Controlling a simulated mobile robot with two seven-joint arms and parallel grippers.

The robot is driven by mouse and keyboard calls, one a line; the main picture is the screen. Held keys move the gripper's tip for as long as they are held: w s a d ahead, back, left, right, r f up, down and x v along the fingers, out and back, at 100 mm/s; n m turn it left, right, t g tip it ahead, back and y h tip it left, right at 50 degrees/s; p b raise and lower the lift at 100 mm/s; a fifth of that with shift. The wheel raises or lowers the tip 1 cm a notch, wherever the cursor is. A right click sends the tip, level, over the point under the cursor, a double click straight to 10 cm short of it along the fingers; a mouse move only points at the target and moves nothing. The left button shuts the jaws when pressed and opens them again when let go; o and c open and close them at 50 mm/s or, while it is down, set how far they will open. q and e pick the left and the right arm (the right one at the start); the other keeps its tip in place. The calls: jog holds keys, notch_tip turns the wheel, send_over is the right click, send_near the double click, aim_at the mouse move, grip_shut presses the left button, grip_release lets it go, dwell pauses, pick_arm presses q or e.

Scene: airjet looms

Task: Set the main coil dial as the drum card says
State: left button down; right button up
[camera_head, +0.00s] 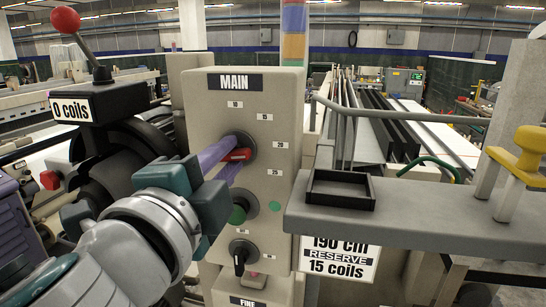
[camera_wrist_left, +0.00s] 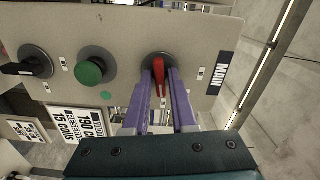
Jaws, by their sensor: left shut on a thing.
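The main coil dial, with its red pointer knob (camera_head: 237,155), is on the beige panel (camera_head: 215,84) under the MAIN plate. The knob points right, roughly toward the 20 mark; the exact reading is unclear. My left gripper (camera_head: 232,158) is shut on the red knob, purple fingers on its sides. In the left wrist view, the fingers (camera_wrist_left: 160,82) flank the red knob (camera_wrist_left: 160,64). A card (camera_head: 338,258) on the right reads 190 cm, RESERVE 15 coils; it also shows sideways in the left wrist view (camera_wrist_left: 86,122). My right gripper is out of view.
A green button (camera_head: 238,214) and a black knob (camera_head: 239,258) sit below the dial. A "0 coils" sign (camera_head: 70,108) is at the left by a red-ball lever (camera_head: 66,20). A grey shelf (camera_head: 430,217) with an empty black tray (camera_head: 340,205) juts out at right.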

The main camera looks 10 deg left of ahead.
pick_arm(q)
jog(key=shift+n, duration=0.3)
jog(key=n+b, duration=0.1)
jog(key=n, duration=0.2)
jog(key=shift+n, duration=2)
jog(key=c, duration=0.9)
grip_release()
